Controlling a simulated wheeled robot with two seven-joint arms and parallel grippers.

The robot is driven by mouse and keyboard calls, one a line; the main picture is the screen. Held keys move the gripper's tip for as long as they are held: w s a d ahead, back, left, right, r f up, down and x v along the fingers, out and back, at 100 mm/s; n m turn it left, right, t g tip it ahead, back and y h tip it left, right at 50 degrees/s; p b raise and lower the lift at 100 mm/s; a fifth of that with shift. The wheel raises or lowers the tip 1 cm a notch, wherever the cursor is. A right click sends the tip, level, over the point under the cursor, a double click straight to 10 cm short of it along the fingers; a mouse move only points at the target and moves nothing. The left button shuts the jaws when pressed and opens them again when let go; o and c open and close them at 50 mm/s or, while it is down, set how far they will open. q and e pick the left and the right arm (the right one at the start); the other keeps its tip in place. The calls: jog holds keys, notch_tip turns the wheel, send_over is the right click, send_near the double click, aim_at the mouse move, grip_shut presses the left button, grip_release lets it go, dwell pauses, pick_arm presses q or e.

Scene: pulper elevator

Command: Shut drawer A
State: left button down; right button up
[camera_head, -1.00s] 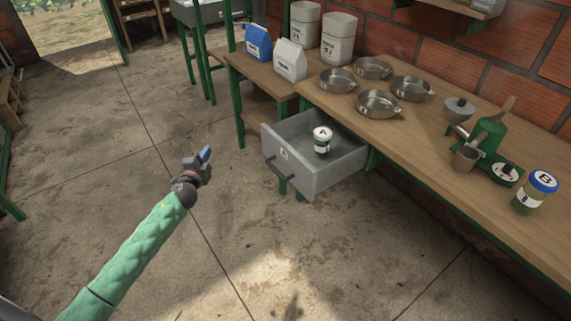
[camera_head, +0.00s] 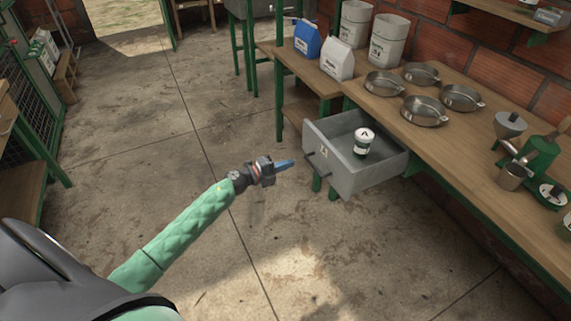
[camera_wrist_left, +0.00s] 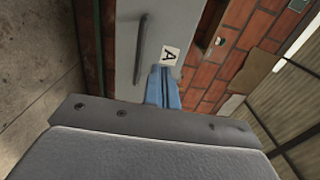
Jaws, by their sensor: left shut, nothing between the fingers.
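Drawer A (camera_head: 366,184) is a grey metal drawer that stands pulled out from under the wooden bench. Its front carries a bar handle and a white label marked A, seen close in the left wrist view (camera_wrist_left: 170,55). A jar with a white lid marked A (camera_head: 363,141) stands upright inside the drawer. My left gripper (camera_head: 287,164) is shut and empty, its blue fingers pointing at the drawer front. In the head view a small gap shows between the fingertips and the front. In the wrist view the fingertips overlap the area below the label. My right gripper is not in view.
The bench top (camera_head: 395,100) holds several metal pans, a green grinder (camera_head: 540,155) and paper bags at its far end. Green bench legs stand beside and below the drawer. The concrete floor (camera_head: 190,120) left of the drawer is clear.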

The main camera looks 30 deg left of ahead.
aim_at(320, 152)
pick_arm(q)
jog(key=p+x, duration=0.1)
jog(key=x, duration=0.8)
jog(key=shift+w+d+p, duration=0.15)
jog(key=shift+w+p, duration=0.05)
jog(key=shift+p, duration=0.1)
jog(key=shift+w+d, duration=0.35)
jog(key=shift+w, duration=0.15)
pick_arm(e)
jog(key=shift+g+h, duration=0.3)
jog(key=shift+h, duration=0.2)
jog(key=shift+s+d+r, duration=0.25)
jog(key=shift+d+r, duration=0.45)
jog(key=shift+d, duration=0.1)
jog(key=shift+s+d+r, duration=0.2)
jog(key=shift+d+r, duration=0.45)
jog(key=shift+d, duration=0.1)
pick_arm(q)
jog(key=shift+w+d, duration=0.1)
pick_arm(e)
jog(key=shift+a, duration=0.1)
